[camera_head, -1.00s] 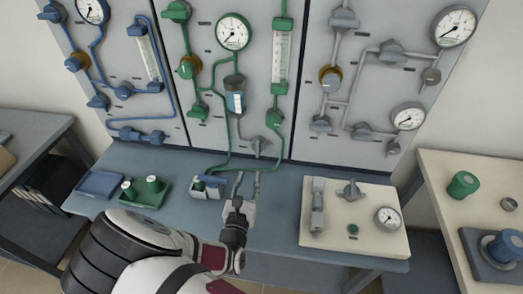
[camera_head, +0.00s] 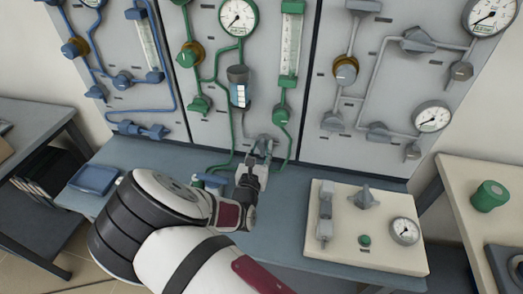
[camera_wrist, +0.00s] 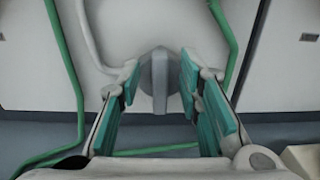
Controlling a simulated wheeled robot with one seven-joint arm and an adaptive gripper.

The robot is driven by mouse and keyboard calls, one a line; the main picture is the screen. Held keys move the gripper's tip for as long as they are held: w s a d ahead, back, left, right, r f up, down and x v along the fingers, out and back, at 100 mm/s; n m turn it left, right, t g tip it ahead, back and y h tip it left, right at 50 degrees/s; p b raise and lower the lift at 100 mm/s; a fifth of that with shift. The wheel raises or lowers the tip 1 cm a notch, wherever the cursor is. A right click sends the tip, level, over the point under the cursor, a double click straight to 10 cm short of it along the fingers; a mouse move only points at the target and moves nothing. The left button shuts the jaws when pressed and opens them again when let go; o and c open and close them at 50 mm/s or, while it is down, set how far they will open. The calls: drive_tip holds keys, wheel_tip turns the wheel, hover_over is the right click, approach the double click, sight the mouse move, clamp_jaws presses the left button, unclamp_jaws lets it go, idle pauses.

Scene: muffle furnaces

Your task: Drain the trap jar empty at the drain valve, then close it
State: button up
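The trap jar (camera_head: 240,93) hangs on the middle panel below a round gauge, with a dark cap and a clear body with a pale blue-white band. Its liquid level is too small to tell. A grey line runs down from it towards a grey valve knob at the panel's lower edge, which looks like the drain valve. The knob (camera_wrist: 160,82) shows in the wrist view with its handle upright. My gripper (camera_head: 259,149) is at this knob and partly hides it in the head view. Its teal-padded fingers are open on either side of the knob, with gaps visible.
Green tubes (camera_wrist: 67,70) flank the knob, and one runs along the bench. A green flowmeter (camera_head: 290,45) stands right of the jar. A cream box (camera_head: 340,245) with a valve and gauge sits on the bench right. A blue tray (camera_head: 94,179) lies left.

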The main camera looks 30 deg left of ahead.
clamp_jaws()
